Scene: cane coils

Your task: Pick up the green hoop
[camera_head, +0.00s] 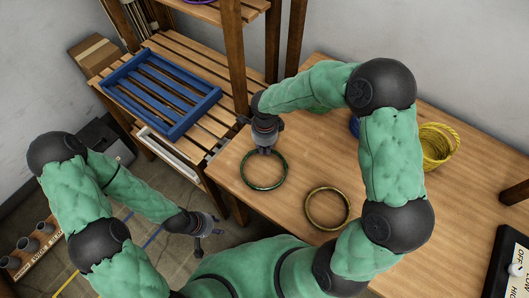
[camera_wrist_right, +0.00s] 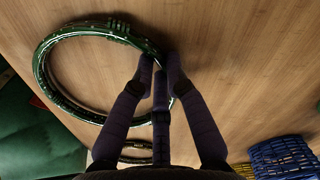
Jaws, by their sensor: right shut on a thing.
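The green hoop (camera_head: 264,188) is a dark green ring at the left part of the wooden table, near its edge. It also shows in the right wrist view (camera_wrist_right: 42,75), at the upper left. My right gripper (camera_head: 265,151) is shut on the far side of its rim; in the right wrist view its fingertips (camera_wrist_right: 160,68) meet at the rim's right side. I cannot tell whether the hoop is clear of the tabletop. My left gripper (camera_head: 208,240) is open and empty, low over the floor left of the table.
A tan hoop (camera_head: 308,210) lies on the table to the right of the green one. A yellow basket (camera_head: 437,148) and a mostly hidden blue basket (camera_head: 354,126) stand farther back. A slatted wooden shelf with a blue crate (camera_head: 122,100) stands at the left. A control panel (camera_head: 510,265) is at the right.

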